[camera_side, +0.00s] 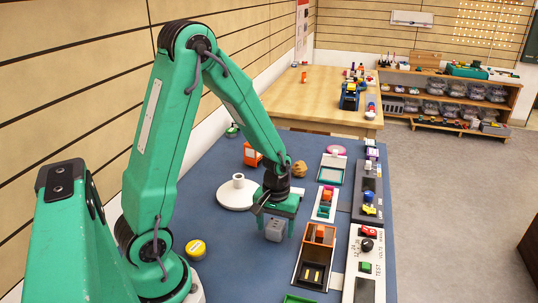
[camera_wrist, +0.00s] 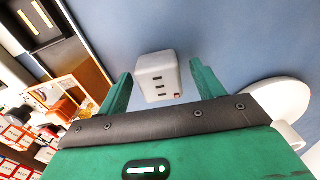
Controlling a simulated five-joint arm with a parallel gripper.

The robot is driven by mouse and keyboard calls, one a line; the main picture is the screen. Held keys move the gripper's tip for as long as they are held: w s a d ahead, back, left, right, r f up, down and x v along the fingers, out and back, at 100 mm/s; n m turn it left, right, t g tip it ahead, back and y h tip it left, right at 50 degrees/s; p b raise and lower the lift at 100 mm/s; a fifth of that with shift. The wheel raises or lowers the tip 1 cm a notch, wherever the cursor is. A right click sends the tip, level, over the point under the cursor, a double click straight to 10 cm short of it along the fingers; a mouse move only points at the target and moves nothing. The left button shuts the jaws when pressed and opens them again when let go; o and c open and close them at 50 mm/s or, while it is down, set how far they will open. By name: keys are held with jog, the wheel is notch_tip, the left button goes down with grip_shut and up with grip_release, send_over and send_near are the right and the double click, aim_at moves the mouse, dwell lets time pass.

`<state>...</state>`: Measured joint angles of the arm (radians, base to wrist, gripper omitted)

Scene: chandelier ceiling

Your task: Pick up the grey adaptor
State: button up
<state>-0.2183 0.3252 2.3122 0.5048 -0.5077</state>
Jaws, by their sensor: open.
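The grey adaptor (camera_side: 275,230) is a small block with rounded edges on the blue table, below my gripper (camera_side: 275,212). In the wrist view the adaptor (camera_wrist: 158,76) shows dark slots and a small red spot on its face. It lies between the two green fingers of my gripper (camera_wrist: 157,88), with a gap visible on each side. My gripper is open. Whether a finger touches the adaptor cannot be told from the side view.
A white round stand (camera_side: 235,194) is close on the left, also seen in the wrist view (camera_wrist: 285,97). A black tray with an orange part (camera_side: 313,272) stands to the right. A yellow-lidded round thing (camera_side: 196,248) lies at the left. Blue table in front is clear.

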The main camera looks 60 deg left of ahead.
aim_at(276, 223)
dwell(0.5)
jog(key=c, duration=1.1)
jog(key=shift+r, duration=0.65)
notch_tip(276, 223, up, 3)
jog(key=shift+f, duration=0.15)
jog(key=s+d+r, duration=0.1)
jog(key=d+r, duration=0.1)
jog(key=d, duration=0.1)
jog(key=s+d+r, duration=0.1)
jog(key=d+r, duration=0.1)
jog(key=d, duration=0.2)
jog(key=s+d+r, duration=0.1)
jog(key=d+r, duration=0.2)
jog(key=d, duration=0.1)
jog(key=shift+s, duration=0.35)
